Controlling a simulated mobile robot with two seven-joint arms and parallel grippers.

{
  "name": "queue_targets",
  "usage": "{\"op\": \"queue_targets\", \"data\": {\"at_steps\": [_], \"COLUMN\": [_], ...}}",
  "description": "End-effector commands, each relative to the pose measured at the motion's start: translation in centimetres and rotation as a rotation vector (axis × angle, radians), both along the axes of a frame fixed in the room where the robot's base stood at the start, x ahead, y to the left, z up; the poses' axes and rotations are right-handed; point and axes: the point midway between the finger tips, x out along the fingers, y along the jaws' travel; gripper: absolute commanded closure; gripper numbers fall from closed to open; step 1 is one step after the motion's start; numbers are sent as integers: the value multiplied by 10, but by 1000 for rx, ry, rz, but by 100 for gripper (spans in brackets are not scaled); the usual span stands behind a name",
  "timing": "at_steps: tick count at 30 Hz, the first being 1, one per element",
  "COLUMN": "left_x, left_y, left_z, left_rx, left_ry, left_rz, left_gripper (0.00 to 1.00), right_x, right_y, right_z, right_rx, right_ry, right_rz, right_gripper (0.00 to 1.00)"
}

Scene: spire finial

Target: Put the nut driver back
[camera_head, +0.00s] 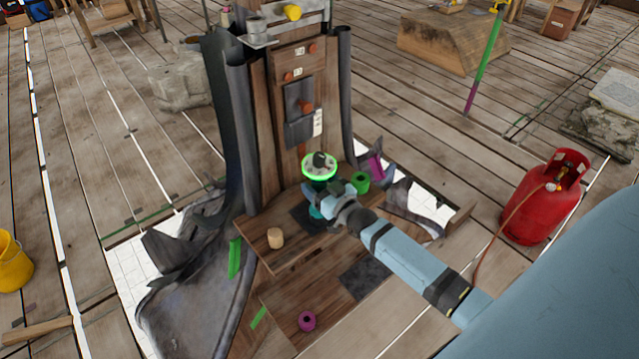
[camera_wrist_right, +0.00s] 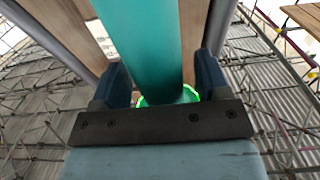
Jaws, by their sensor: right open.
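A teal cylinder (camera_wrist_right: 142,45), possibly the nut driver, passes between the fingers of my right gripper (camera_wrist_right: 163,78) in the right wrist view. The fingers are open on both sides of it, with gaps visible. In the head view my right gripper (camera_head: 320,197) reaches in from the lower right to the wooden stand, and only a small teal part (camera_head: 316,212) shows beside it. A white disc with a glowing green rim (camera_head: 319,166) and a dark knob sits just above the gripper. The cylinder's ends are hidden. My left gripper is not in view.
The wooden stand (camera_head: 268,238) carries a tan cylinder (camera_head: 275,238) and a green ring (camera_head: 360,182). A purple ring (camera_head: 307,321) lies in front. Dark crumpled sheeting surrounds the stand. A red gas bottle (camera_head: 543,202) stands at right, a yellow bucket (camera_head: 13,262) at left.

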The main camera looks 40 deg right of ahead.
Motion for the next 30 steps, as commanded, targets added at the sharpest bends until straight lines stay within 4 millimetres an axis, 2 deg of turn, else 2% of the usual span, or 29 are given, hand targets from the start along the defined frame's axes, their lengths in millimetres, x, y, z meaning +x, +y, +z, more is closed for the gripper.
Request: {"op": "queue_targets", "data": {"at_steps": [5, 18, 24, 26, 29, 30], "left_x": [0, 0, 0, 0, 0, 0], "left_y": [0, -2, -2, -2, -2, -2], "left_z": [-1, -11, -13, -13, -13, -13], "left_rx": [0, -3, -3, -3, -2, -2], "left_ry": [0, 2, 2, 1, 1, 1], "left_rz": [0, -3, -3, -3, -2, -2], "left_gripper": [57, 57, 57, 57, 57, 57], "right_x": [-8, -95, -117, -124, -148, -163], "right_y": [-1, -8, -9, -2, 33, 53], "right_z": [0, -3, -3, -8, -34, -48], "right_rx": [0, -1, 0, -2, -10, -18], "right_ry": [1, 3, 3, 27, 138, 200], "right_rz": [0, 0, 1, 8, 43, 64], "right_gripper": [31, 31, 31, 31, 31, 31]}}
